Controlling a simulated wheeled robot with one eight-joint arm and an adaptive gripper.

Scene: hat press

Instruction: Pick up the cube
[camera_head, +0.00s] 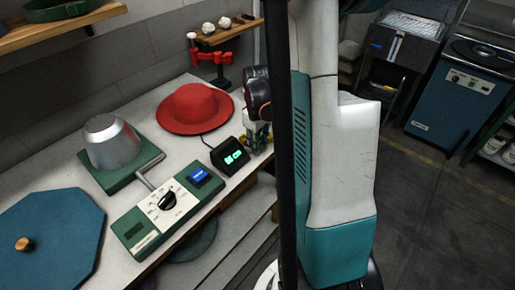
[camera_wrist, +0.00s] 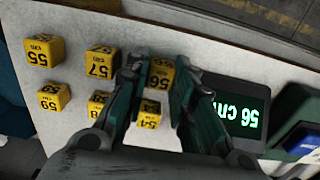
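Several yellow cubes with black numbers lie on the pale tabletop in the wrist view. The 56 cube (camera_wrist: 161,76) shows between my fingertips, and the 54 cube (camera_wrist: 149,115) shows between the fingers nearer the palm. The 55 (camera_wrist: 44,50), 57 (camera_wrist: 101,62), 59 (camera_wrist: 54,96) and 58 (camera_wrist: 98,103) cubes lie to the left. My gripper (camera_wrist: 158,68) is open, with no cube clearly held. I cannot tell its height above the cubes. In the head view my arm hides the cubes, and my gripper shows only partly at the table's right end.
A black display (camera_head: 230,156) stands beside my gripper; it reads "56 cm" in the wrist view (camera_wrist: 236,117). A red hat (camera_head: 196,108), a metal hat form (camera_head: 112,142) and a green control box (camera_head: 165,205) share the table. A red clamp stand (camera_head: 211,58) stands behind.

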